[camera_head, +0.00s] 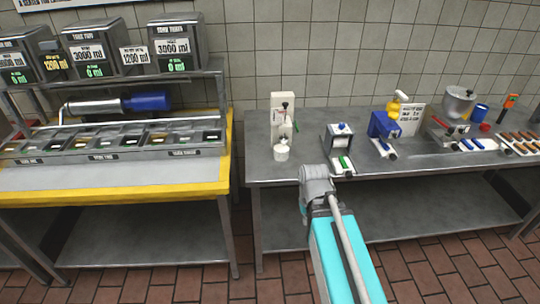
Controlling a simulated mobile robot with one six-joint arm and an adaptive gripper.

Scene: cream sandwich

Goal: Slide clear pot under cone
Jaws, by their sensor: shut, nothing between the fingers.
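A small whitish pot (281,152) stands at the front left of the right-hand metal table, at the foot of an upright white stand (277,108) with a black-handled part. The picture is too small to tell how clear the pot is. A metal, bowl-like hopper (458,102) on the table's right side tapers downward, but I cannot tell if it is the cone. My arm reaches in from the bottom, its grey end just right of the pot and in front of the table edge. The gripper's fingers do not show.
A grey box device (339,140) with a green-handled part stands right of the pot. A blue and yellow device (384,124) and a sign (411,119) stand beyond it. The left counter (110,178) holds ingredient trays and dispensers. A gap separates it from the metal table (262,172).

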